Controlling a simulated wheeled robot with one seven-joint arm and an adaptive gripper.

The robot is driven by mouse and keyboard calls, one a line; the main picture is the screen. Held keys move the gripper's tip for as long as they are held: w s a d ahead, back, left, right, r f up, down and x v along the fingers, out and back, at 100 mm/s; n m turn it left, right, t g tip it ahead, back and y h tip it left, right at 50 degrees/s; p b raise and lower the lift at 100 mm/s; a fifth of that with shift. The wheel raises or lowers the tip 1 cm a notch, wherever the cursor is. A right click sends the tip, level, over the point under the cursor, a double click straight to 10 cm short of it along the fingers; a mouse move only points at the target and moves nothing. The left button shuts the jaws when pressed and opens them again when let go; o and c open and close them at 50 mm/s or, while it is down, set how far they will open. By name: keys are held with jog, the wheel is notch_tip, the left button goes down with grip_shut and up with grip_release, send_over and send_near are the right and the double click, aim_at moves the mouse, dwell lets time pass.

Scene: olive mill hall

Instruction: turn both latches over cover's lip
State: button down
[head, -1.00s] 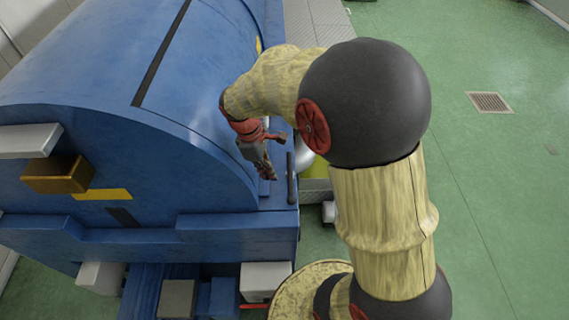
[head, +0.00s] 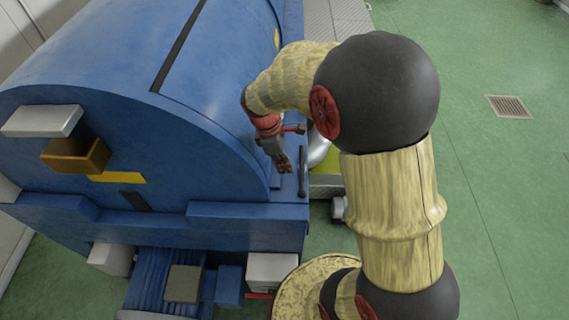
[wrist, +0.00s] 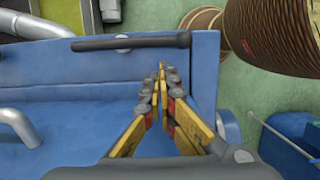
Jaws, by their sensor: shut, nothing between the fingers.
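The blue machine's curved cover (head: 170,80) fills the left of the head view. A dark bar (head: 302,172), which looks like a latch, lies along the flat blue ledge at the cover's right side. It also shows in the wrist view as a dark rounded bar (wrist: 130,41) near the ledge's edge. My gripper (head: 285,168) is just left of this bar in the head view, over the ledge. In the wrist view my gripper (wrist: 161,68) has its fingertips together and empty, apart from the bar. I cannot make out a second latch clearly.
A white block (head: 42,121) and a brown block (head: 75,155) stick out from the machine's end face. Silver bent pipes (wrist: 20,124) rise left of my gripper in the wrist view. Open green floor (head: 480,200) with a drain grate (head: 509,106) lies to the right.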

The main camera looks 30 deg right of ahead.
aim_at(302, 170)
jog(key=x, duration=0.6)
jog(key=shift+s+f, duration=0.1)
jog(key=shift+f, duration=0.3)
